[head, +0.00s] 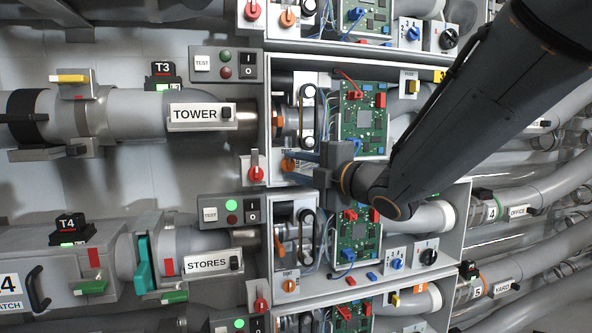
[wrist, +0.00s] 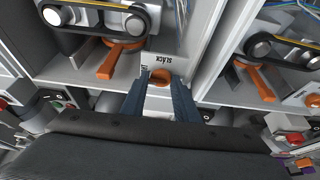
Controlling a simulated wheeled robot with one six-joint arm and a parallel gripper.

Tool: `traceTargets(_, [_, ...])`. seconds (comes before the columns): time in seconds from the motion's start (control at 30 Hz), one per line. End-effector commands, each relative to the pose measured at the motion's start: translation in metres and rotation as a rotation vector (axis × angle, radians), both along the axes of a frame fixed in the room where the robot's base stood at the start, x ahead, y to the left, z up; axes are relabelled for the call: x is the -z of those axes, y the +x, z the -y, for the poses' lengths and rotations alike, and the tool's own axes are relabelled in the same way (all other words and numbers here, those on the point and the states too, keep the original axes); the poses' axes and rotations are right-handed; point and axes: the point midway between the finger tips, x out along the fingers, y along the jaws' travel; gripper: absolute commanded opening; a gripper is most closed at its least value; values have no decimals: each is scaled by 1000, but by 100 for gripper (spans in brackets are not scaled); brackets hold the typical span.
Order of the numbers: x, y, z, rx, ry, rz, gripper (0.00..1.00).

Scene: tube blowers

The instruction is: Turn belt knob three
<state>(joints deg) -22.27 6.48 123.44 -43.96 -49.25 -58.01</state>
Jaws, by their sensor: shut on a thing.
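In the head view, the TOWER bay (head: 201,114), marked T3, has a small belt unit (head: 308,112) and an orange belt knob (head: 287,164) below it. My gripper (head: 297,166) comes in from the right, with one dark blue finger above and one below the knob's height. In the wrist view, the orange knob (wrist: 159,76) sits between the tips of my gripper (wrist: 161,83). The fingers are shut on it and partly hide it. A SLACK label shows beside the knob on a pale plate. I cannot tell the knob's exact angle.
A red switch (head: 256,172) is just left of the knob. A green circuit board (head: 364,125) stands right of the belt unit. The STORES bay (head: 206,265) below has a similar knob (head: 289,286). Bay walls and cables leave little room around the gripper.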

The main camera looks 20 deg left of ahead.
Motion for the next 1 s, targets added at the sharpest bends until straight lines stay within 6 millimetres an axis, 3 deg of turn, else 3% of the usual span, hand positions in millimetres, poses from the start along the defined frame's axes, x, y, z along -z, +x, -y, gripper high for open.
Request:
traceTargets(0.47, [2,-1,-1,-3,-14,5,5])
traceTargets(0.5, [2,-1,-1,-3,-14,5,33])
traceTargets(0.53, [2,-1,-1,-3,-14,5,36])
traceTargets(0.83, [0,-1,1,0,-11,5,36])
traceTargets(1.0, [0,-11,16,2,-11,7,36])
